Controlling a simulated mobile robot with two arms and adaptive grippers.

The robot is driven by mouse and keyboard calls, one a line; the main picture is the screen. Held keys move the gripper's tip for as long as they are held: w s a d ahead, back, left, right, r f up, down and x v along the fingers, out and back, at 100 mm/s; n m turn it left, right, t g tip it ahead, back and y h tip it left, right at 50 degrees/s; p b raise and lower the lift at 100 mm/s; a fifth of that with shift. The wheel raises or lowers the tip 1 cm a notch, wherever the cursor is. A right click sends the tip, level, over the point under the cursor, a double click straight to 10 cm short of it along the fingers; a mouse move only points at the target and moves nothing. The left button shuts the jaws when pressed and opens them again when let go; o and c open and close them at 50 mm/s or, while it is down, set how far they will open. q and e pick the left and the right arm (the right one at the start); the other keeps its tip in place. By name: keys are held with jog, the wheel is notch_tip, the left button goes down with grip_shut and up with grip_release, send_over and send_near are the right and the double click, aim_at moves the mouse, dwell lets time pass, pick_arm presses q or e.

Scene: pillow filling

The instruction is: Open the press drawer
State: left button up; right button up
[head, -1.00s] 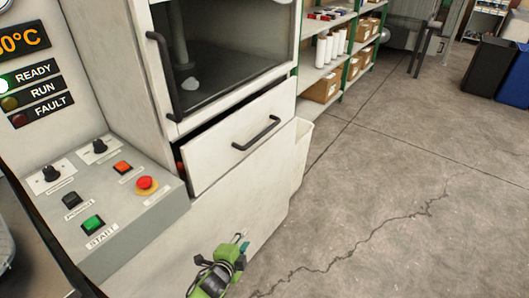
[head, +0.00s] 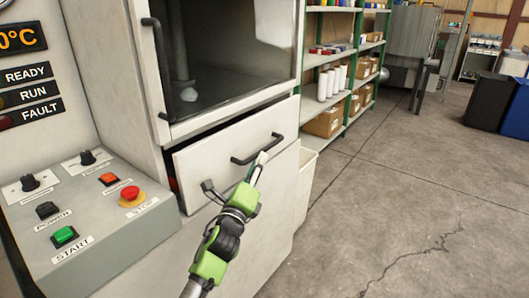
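The press drawer (head: 205,163) is a white front panel below the press window. It stands slightly ajar, with a dark gap along its top and left edges. Its dark bar handle (head: 243,161) is on the panel's right part. My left gripper (head: 235,178) is in front of the drawer, with its fingers spread. I cannot tell whether the finger touches the handle. My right gripper is not in view.
A control panel (head: 140,232) with knobs, a green start button and a red stop button juts out at the left. The press door handle (head: 160,70) is above the drawer. A white bin (head: 307,180) and shelves (head: 345,105) stand to the right. The floor at right is clear.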

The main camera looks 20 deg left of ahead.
aim_at(265, 147)
pick_arm(q)
jog(key=x, duration=0.6)
jog(key=shift+w+b, duration=0.35)
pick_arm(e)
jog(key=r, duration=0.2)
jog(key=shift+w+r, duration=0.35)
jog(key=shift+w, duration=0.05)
pick_arm(q)
grip_shut()
